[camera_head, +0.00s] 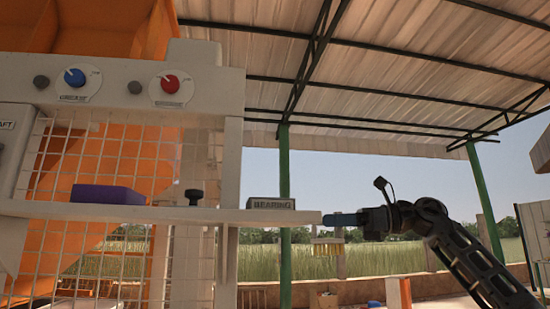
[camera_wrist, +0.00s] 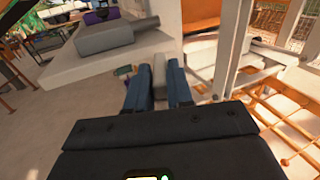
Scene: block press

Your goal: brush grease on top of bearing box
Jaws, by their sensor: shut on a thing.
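The bearing box (camera_head: 270,204) is a small grey block with a "BEARING" label, standing near the right end of the pale shelf (camera_head: 130,212). A grey block (camera_wrist: 112,46) at upper left in the wrist view appears to be the same box. My gripper (camera_head: 341,219), with blue fingers, is just right of the shelf end, at about shelf height in the head view. It is shut on a brush (camera_head: 328,248), whose yellow bristles hang downward below the fingers. A pale part of the brush (camera_wrist: 159,74) shows between the fingers in the wrist view. Grease cannot be made out.
A purple block (camera_head: 108,194) and a dark knob (camera_head: 194,197) sit on the shelf left of the bearing box. A white machine panel with a blue dial (camera_head: 75,77) and a red dial (camera_head: 169,83) rises above the shelf. Open air lies around my gripper.

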